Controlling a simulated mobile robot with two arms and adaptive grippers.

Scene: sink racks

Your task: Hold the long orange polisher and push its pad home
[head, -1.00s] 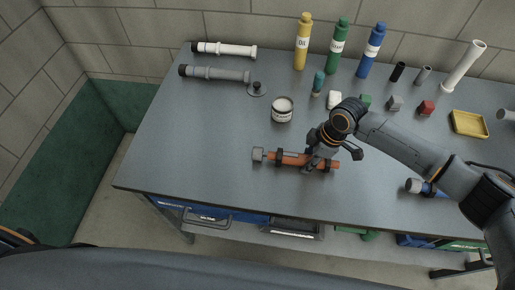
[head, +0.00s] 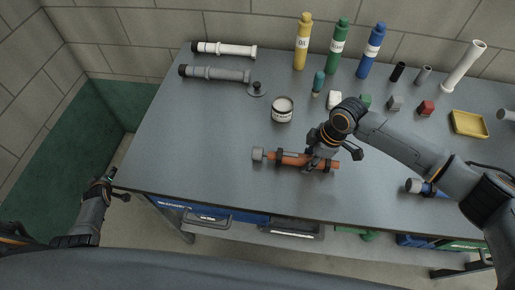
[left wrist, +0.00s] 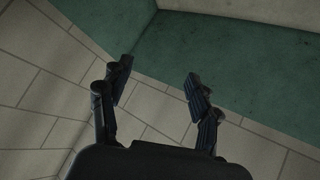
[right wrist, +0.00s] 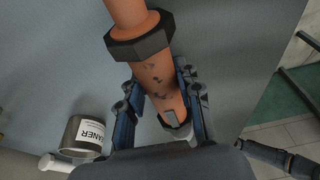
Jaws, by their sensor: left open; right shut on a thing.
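The long orange polisher (head: 292,159) lies along the front part of the grey workbench, with dark collars around it. A grey block-like pad (head: 258,154) is at its left end; I cannot tell how far it is seated. My right gripper (head: 313,165) is shut on the orange body toward the right end. The right wrist view shows the fingers (right wrist: 160,98) on both sides of the orange shaft (right wrist: 158,75), below a black collar (right wrist: 140,37). My left gripper (head: 112,184) is off the bench's left edge. In the left wrist view it is open and empty (left wrist: 157,80) above the floor.
A cleaner tin (head: 282,110) stands behind the polisher. Grey (head: 215,73) and white (head: 225,49) tubes lie at the back left. Several bottles and small blocks stand at the back, with a yellow tray (head: 468,124) at right. The bench's left front is clear.

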